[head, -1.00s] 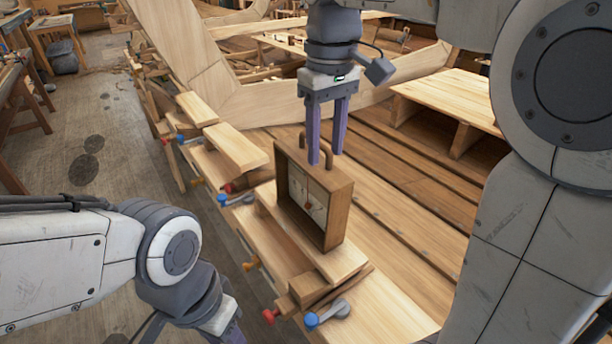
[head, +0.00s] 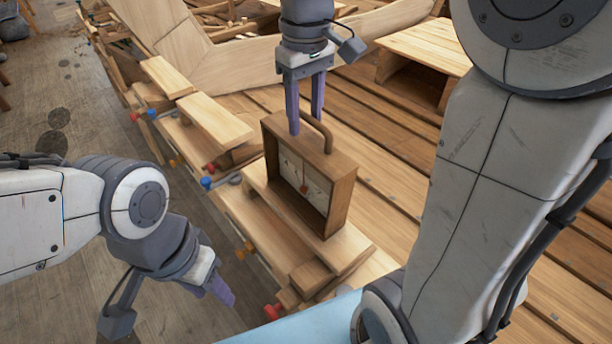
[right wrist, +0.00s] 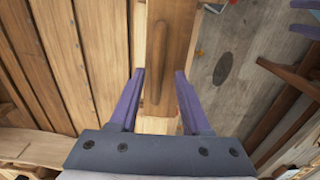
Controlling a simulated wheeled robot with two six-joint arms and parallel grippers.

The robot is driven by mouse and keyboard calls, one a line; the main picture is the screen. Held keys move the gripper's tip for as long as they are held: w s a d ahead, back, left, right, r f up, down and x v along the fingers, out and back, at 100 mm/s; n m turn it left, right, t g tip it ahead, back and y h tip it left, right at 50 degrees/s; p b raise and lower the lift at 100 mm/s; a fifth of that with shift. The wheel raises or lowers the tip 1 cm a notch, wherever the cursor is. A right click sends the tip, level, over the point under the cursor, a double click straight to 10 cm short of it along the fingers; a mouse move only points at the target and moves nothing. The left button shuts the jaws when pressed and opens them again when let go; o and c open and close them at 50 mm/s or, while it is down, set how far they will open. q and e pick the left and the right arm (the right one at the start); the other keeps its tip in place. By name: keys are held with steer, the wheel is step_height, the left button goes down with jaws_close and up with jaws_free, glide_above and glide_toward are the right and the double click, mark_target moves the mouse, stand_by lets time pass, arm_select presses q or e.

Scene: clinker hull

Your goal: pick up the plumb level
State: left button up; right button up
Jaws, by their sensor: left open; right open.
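The plumb level (head: 338,197) is an upright wooden box with a pale dial face and a bent wooden handle (head: 320,133) on top. It stands on a plank at the middle of the head view. My right gripper (head: 306,126) is open and points down at the handle. In the right wrist view the handle (right wrist: 158,82) lies between the open fingers (right wrist: 160,73), with a gap on both sides; how deep they reach is hard to tell. My left gripper (head: 226,292) is open and empty, low and left of the level, over the floor side.
Clamps with blue and red knobs (head: 207,183) line the plank edge left of the level. Short boards (head: 214,122) lie behind it. A low wooden bench (head: 425,48) stands at the back right. Slatted planking (head: 395,165) right of the level is clear.

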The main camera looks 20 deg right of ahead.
mark_target(307, 135)
steer(key=f+p, duration=0.1)
steer(key=f, duration=0.4)
steer(key=shift+d, duration=0.2)
jaws_close()
steer(key=shift+r, duration=0.1)
stand_by(1.0)
